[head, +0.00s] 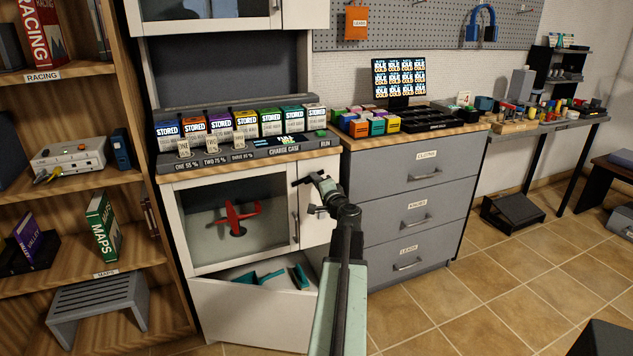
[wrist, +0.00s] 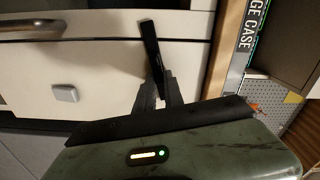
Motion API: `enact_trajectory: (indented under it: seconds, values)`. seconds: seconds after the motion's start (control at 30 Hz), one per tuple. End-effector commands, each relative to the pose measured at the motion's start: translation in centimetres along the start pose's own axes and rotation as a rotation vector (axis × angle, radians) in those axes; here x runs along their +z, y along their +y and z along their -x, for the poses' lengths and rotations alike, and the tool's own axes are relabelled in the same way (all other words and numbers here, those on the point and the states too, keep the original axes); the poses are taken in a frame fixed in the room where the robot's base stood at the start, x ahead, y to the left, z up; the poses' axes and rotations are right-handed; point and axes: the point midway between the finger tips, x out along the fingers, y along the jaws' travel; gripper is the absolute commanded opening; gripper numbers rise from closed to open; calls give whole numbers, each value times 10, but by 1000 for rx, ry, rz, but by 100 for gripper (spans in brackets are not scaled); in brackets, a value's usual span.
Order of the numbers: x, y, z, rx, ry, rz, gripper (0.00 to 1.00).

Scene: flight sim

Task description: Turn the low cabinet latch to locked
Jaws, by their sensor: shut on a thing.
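The low cabinet (head: 181,224) is white, with a glass-fronted door and a metal bar handle (head: 296,228) at its right edge. The latch is a black bar (wrist: 150,42) on the white front. In the wrist view it stands nearly upright and leans slightly. In the head view its dark end (head: 301,181) points left, roughly level, above the handle. My gripper (wrist: 165,92) is shut on the latch's lower end in the wrist view; it also shows in the head view (head: 316,187). The gripped end is partly hidden by the fingers.
A red model plane (head: 236,217) stands behind the glass. Below, a tilted-open bin (head: 250,312) holds teal things. A charge case (head: 250,152) with several boxes sits on the counter. Grey drawers (head: 415,215) stand at the right.

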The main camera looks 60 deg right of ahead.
Motion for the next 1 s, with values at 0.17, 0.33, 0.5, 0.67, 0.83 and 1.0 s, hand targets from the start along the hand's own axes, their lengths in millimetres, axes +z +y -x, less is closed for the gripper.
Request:
enact_trajectory:
  seconds: [0.17,0.33,0.5,0.67,0.83,1.0]
  values:
    - [-2,4,2,3,5,-114,0]
    - [-2,6,2,3,6,-196,0]
    - [-2,6,2,2,6,-242,0]
    - [-2,6,1,2,6,-262,0]
    - [-2,6,1,2,6,-266,0]
    - [-2,6,1,2,6,-266,0]
